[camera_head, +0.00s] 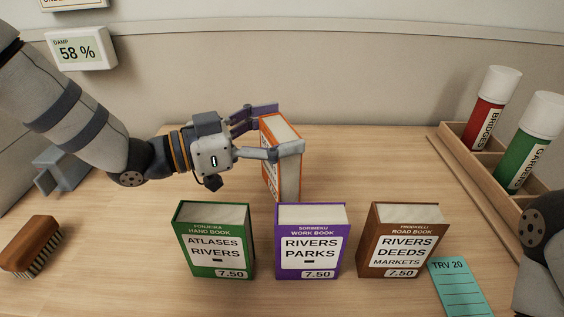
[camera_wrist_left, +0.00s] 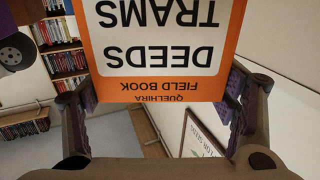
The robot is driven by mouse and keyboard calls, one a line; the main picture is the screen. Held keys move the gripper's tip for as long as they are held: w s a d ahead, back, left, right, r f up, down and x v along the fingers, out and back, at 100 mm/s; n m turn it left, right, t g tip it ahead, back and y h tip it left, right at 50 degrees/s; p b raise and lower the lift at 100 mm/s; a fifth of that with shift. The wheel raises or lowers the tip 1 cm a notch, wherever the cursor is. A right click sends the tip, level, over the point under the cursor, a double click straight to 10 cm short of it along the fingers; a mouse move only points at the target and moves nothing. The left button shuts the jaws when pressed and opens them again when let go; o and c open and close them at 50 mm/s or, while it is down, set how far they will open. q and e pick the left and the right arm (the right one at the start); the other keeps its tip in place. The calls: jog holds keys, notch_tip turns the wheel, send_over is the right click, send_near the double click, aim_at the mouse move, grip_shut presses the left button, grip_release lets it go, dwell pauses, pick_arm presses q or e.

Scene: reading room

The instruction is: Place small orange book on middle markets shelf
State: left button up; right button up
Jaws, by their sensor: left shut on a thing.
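The orange book (camera_head: 283,160) stands upright at the middle of the wooden table in the head view, and I cannot tell whether its base touches the wood. My left gripper (camera_head: 281,128) is shut on its upper part, one finger on each side. In the left wrist view the orange book (camera_wrist_left: 165,90) shows its cover upside down, reading "DEEDS", "TRAMS" and "QUELHIRA FIELD BOOK", between the two fingers. Bookshelves (camera_wrist_left: 62,60) with rows of books show at the left of that view; no "markets" label is readable there. My right gripper is out of view.
A green book (camera_head: 212,240), a purple book (camera_head: 310,240) and a brown book (camera_head: 402,240) stand in front of the orange one. A brush (camera_head: 30,245) lies left. A wooden rack (camera_head: 455,150) holds red and green tubes. A teal card (camera_head: 462,287) lies near the front.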

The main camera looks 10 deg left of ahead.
pick_arm(q)
notch_tip(320, 180, down, 4)
jog(key=shift+f+b, duration=0.1)
jog(key=shift+b, duration=0.2)
jog(key=shift+f, duration=0.15)
jog(key=o, duration=1.8)
